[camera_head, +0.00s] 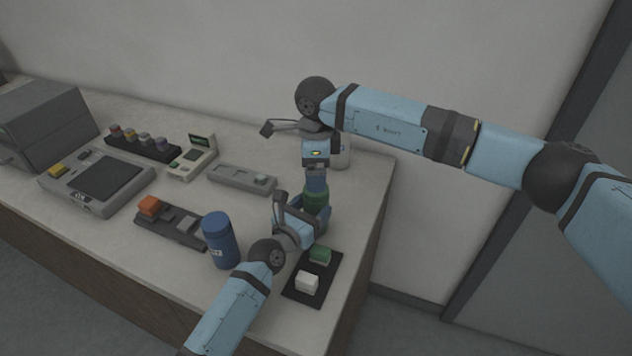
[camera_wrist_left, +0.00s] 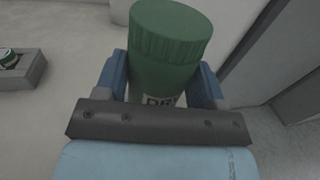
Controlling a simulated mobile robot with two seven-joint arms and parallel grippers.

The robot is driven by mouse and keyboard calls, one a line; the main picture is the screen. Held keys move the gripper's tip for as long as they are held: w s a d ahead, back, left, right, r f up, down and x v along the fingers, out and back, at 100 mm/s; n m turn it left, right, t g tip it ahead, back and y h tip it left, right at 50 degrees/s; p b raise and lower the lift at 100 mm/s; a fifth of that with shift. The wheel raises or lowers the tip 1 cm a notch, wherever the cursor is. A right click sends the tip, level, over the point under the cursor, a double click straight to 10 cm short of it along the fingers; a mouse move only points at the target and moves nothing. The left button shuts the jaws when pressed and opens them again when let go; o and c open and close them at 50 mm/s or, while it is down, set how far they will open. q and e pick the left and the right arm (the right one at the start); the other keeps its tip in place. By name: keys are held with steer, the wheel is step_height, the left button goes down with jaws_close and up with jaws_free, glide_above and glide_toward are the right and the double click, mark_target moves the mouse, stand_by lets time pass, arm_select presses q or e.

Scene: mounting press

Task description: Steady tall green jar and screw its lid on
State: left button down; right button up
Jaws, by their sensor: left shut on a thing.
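The tall green jar (camera_head: 316,201) stands upright near the right end of the bench. My left gripper (camera_head: 300,222) is shut around its body; the blue fingers flank the jar in the left wrist view (camera_wrist_left: 163,90). A ribbed green lid (camera_wrist_left: 172,32) sits on top of the jar there, and a label shows lower down. Whether the lid is fully tight cannot be seen. My right gripper (camera_head: 317,182) points straight down just above the jar in the head view. Its fingertips are too small and overlapped to tell whether they are open or touching the lid.
A blue jar (camera_head: 220,240) stands left of my left gripper. A black mat (camera_head: 297,294) with green and white blocks lies in front. A pale container (camera_head: 342,154) stands behind my right gripper. A grey tray (camera_head: 232,178) and a scale (camera_head: 97,184) are further left.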

step_height(320, 180, up, 7)
steer(key=shift+f, duration=0.1)
arm_select(q)
steer(key=shift+c, duration=0.7)
jaws_free()
steer(key=v, duration=1.4)
steer(key=shift+w, duration=0.1)
steer(key=shift+f, duration=0.1)
arm_select(e)
steer(key=shift+a+f, duration=0.1)
